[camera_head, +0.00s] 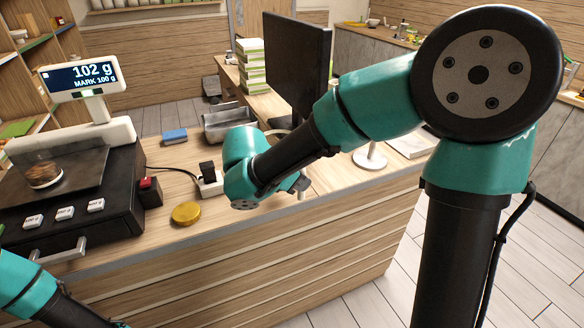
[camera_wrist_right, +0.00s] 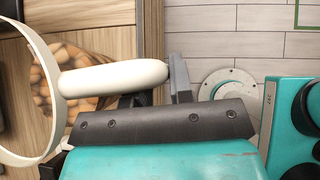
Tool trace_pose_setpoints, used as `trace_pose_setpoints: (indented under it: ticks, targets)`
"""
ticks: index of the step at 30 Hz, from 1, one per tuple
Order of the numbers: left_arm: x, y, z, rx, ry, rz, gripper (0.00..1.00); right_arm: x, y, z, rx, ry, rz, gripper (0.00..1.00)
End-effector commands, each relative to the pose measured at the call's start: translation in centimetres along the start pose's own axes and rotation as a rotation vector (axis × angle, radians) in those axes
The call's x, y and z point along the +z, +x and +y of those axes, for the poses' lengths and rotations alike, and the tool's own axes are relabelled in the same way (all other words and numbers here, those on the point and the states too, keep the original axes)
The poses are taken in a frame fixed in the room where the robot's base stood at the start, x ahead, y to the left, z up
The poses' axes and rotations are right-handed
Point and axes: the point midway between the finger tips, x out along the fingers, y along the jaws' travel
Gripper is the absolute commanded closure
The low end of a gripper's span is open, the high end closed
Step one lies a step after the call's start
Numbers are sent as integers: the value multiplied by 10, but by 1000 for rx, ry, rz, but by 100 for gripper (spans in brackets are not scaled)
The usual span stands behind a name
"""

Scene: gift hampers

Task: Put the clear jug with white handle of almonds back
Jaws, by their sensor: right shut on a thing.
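The clear jug shows in the right wrist view by its white rim (camera_wrist_right: 53,112), its white handle (camera_wrist_right: 115,80) and the almonds (camera_wrist_right: 72,68) inside. My right gripper (camera_wrist_right: 165,95) is shut on the handle. In the head view the jug cannot be made out behind my right wrist, above the front part of the counter. A small glass container with brown contents (camera_head: 43,175) stands on the black scale (camera_head: 95,190), whose display (camera_head: 80,74) reads 102 g. Of my left arm only part shows at the lower left corner; its fingers cannot be made out.
A round golden lid (camera_head: 187,213) lies on the counter right of the scale. Behind it are a small white box with a dark plug (camera_head: 210,183), a blue block (camera_head: 174,136) and a grey metal tray (camera_head: 230,122). A dark monitor (camera_head: 297,62) stands at the back.

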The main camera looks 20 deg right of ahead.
Motion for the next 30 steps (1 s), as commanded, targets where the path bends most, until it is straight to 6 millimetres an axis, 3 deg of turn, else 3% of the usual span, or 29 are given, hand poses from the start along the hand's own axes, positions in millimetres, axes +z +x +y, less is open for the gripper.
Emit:
trace_pose_setpoints:
  ticks: [6,17,23,30]
  targets:
    - [0,0,0,0,0,0,100,-2,9,-12,-82,89,0,100]
    - [0,0,0,0,0,0,100,-2,10,-10,-83,91,1,100]
    - [0,0,0,0,0,0,100,6,21,8,-85,91,1,100]
    - [0,0,0,0,0,0,100,21,44,46,-86,91,1,100]
